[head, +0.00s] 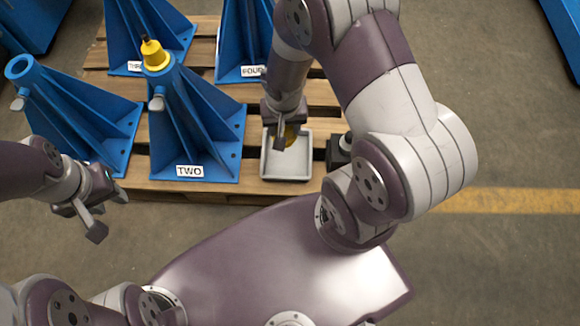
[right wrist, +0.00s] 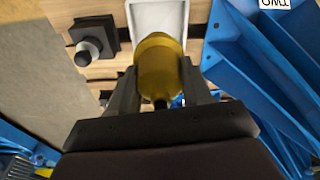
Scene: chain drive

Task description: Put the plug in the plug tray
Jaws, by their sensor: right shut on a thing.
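The yellow plug (head: 291,136) is mostly hidden behind my right gripper (head: 282,132) in the head view. In the right wrist view the plug (right wrist: 160,62) is held between the two fingers of my right gripper (right wrist: 160,88). The grey plug tray (head: 286,178) lies on the pallet, and the plug is over its inside. The tray also shows beyond the plug in the right wrist view (right wrist: 140,22). I cannot tell whether the plug touches the tray floor. My left gripper (head: 108,213) is empty, fingers apart, left of the pallet.
The blue stand marked TWO (head: 190,130) is just left of the tray, with a yellow piece (head: 154,55) on its top. More blue stands (head: 80,115) stand to the left and behind. A black block with a pale knob (head: 338,152) is right of the tray.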

